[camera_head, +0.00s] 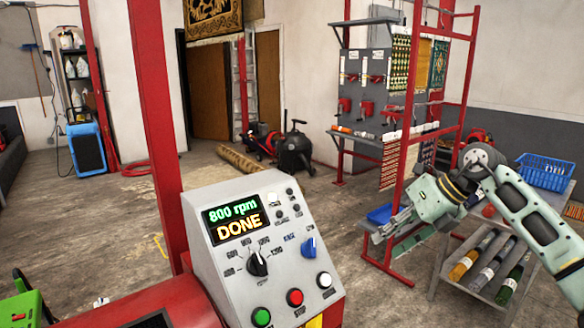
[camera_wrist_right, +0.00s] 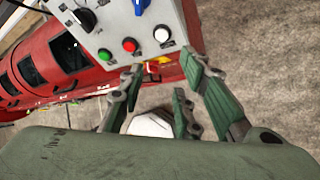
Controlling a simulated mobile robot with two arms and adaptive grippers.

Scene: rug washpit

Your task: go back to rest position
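My right gripper (camera_head: 388,226) is in the air to the right of the grey control panel (camera_head: 222,268), apart from it. In the right wrist view my right gripper (camera_wrist_right: 163,75) has its green fingers spread, with nothing held between them. The panel's buttons show beyond the fingers. The panel display (camera_head: 236,219) reads "800 rpm DONE". My left gripper is in neither view.
The panel stands on a red machine (camera_head: 150,303) beside a red post (camera_head: 152,110). A red rack (camera_head: 408,150) with a tool board and a low shelf of rolls (camera_head: 488,262) stand at right, behind my right arm.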

